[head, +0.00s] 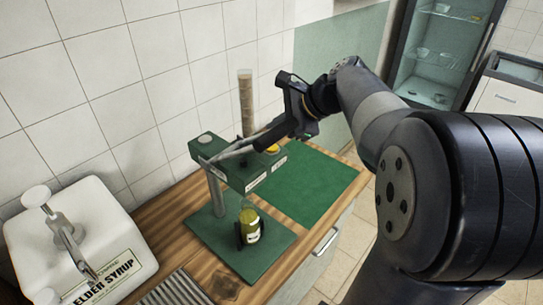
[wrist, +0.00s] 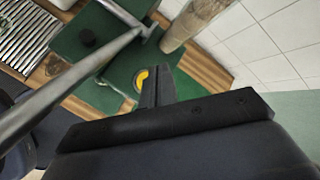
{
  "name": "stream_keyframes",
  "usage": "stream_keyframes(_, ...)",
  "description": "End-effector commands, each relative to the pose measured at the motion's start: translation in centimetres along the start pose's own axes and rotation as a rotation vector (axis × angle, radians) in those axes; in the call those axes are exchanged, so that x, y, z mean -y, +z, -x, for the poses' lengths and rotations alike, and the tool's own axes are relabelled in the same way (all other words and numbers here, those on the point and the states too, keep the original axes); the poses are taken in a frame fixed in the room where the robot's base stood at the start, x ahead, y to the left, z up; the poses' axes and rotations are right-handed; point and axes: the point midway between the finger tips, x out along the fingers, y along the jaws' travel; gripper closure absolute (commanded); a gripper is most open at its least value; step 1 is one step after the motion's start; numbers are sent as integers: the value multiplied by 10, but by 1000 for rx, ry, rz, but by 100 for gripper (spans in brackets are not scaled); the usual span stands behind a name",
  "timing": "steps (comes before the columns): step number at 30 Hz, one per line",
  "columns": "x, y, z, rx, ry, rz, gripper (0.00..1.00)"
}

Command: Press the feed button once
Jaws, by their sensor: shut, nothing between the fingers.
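A green bench machine (head: 240,172) stands on the wooden counter. A yellow button (head: 272,149) sits on its top at the right; it also shows in the wrist view (wrist: 141,80), partly hidden by my fingers. The small labels on the machine's front are too small to read, so I cannot tell which control is marked feed. My gripper (head: 262,145) is shut and empty, its tips just above the machine's top beside the yellow button. I cannot tell whether they touch it.
A pale round knob (head: 206,138) and a metal lever are on the machine's left. A tall tube (head: 246,95) rises behind. A jar (head: 250,226) with yellow-green contents stands below. A white elder syrup container (head: 95,235) is at left; a green mat (head: 315,185) is clear at right.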

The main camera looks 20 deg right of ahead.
Motion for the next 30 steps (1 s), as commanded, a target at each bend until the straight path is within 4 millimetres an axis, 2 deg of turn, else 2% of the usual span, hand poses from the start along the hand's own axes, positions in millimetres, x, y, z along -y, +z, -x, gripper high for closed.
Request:
stream_keyframes(1,-6,-5,-7,0,1,-1,100)
stream_keyframes(6,-10,-10,-14,0,-1,-1,100)
stream_keyframes(30,-10,-10,-14,1,0,-1,100)
